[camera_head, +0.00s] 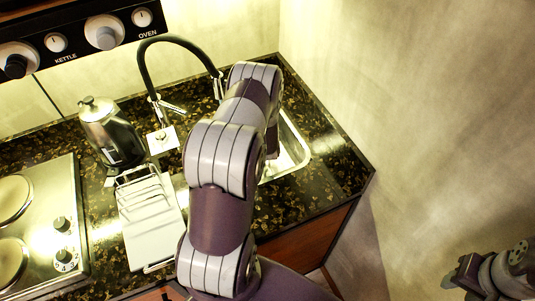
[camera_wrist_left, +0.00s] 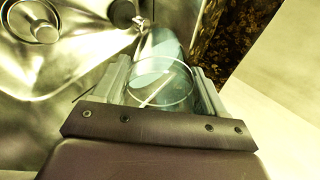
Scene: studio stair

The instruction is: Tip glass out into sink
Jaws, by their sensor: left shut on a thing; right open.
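In the left wrist view a clear, bluish glass (camera_wrist_left: 172,50) sits between the two fingers of my left gripper (camera_wrist_left: 160,78), which is shut on it. The glass lies lengthwise away from the camera, with a round end facing the camera. I cannot tell whether it holds liquid. The metal sink (camera_wrist_left: 75,60) with its round drain fills the left of that view. In the head view the sink (camera_head: 292,150) is partly covered by my left arm, which hides the left gripper and glass. My right gripper (camera_head: 452,279) is open and empty at the lower right, away from the counter.
A black curved faucet (camera_head: 180,40) rises behind the sink. A metal kettle (camera_head: 110,132) stands left of it, with a white dish rack (camera_head: 148,215) in front. A hob (camera_head: 40,230) is at far left. A bare wall bounds the right.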

